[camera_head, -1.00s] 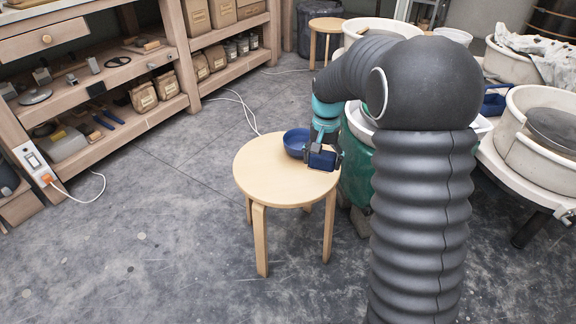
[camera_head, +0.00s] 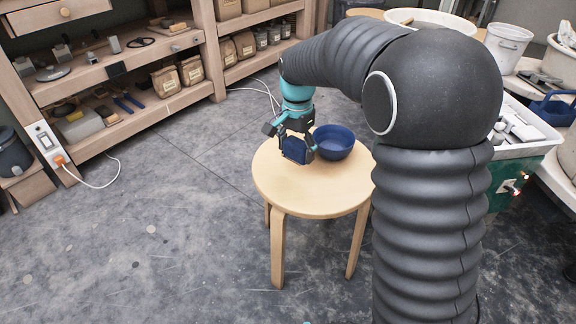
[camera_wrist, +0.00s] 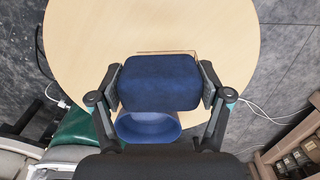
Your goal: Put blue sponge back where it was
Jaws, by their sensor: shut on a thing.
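The blue sponge (camera_head: 295,150) is a dark blue rounded block held between the fingers of my gripper (camera_head: 292,143). In the wrist view the sponge (camera_wrist: 160,82) sits between the two fingertips of my gripper (camera_wrist: 160,85), over the round wooden stool (camera_wrist: 90,40). In the head view the sponge is over the left back part of the stool (camera_head: 315,190). I cannot tell whether it touches the top. A blue bowl (camera_head: 334,142) stands on the stool just right of the sponge; in the wrist view the bowl (camera_wrist: 148,128) is partly hidden by it.
Wooden shelves (camera_head: 180,45) with bags, jars and tools line the left and back. A white tray (camera_head: 530,145) of pale pieces on a green base is at the right. The front of the stool top is bare. A white cable (camera_head: 262,92) lies on the floor.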

